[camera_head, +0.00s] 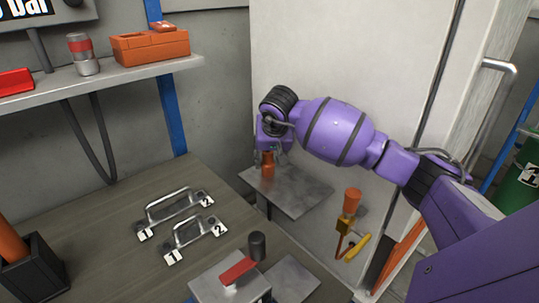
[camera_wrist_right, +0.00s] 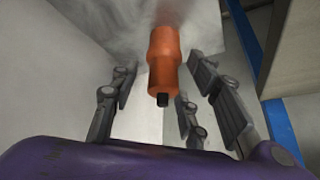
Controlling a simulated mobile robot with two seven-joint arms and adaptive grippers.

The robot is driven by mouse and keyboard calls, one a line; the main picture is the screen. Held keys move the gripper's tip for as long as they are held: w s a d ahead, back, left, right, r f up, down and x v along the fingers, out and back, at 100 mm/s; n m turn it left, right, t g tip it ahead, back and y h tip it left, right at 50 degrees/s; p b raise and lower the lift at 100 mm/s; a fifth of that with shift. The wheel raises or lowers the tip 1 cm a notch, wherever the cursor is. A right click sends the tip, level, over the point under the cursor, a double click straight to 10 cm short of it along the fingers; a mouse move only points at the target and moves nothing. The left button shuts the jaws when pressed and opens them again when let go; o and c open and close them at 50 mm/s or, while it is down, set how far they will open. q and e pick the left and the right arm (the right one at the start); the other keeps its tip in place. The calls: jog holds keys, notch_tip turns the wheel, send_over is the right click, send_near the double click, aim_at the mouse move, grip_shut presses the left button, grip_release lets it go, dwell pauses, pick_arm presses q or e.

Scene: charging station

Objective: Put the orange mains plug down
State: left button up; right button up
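The orange mains plug (camera_head: 267,163) stands on a grey metal plate (camera_head: 300,193) beside the white panel, its top end near my right gripper. In the right wrist view the plug (camera_wrist_right: 163,58) shows with its dark tip towards the camera. My right gripper (camera_head: 272,142) is just above it in the head view. In the wrist view its fingers (camera_wrist_right: 160,82) are spread on both sides of the plug, with visible gaps, so it is open and not holding it. The plug's foot is hard to make out. My left gripper is not in view.
An orange-topped part (camera_head: 351,201) with a yellow handle is on the white panel (camera_head: 310,60). Two numbered handles (camera_head: 180,207) lie on the worktop. A box with a red lever (camera_head: 237,271) and a dark cylinder (camera_head: 257,246) stand in front. A shelf (camera_head: 100,82) is at upper left.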

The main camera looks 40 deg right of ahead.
jog(key=shift+s+r, duration=0.1)
jog(key=shift+r, duration=0.25)
jog(key=v, duration=1.1)
jog(key=shift+r+p, duration=0.2)
jog(key=shift+p, duration=0.15)
jog(key=shift+s+a, duration=0.1)
jog(key=shift+s, duration=0.05)
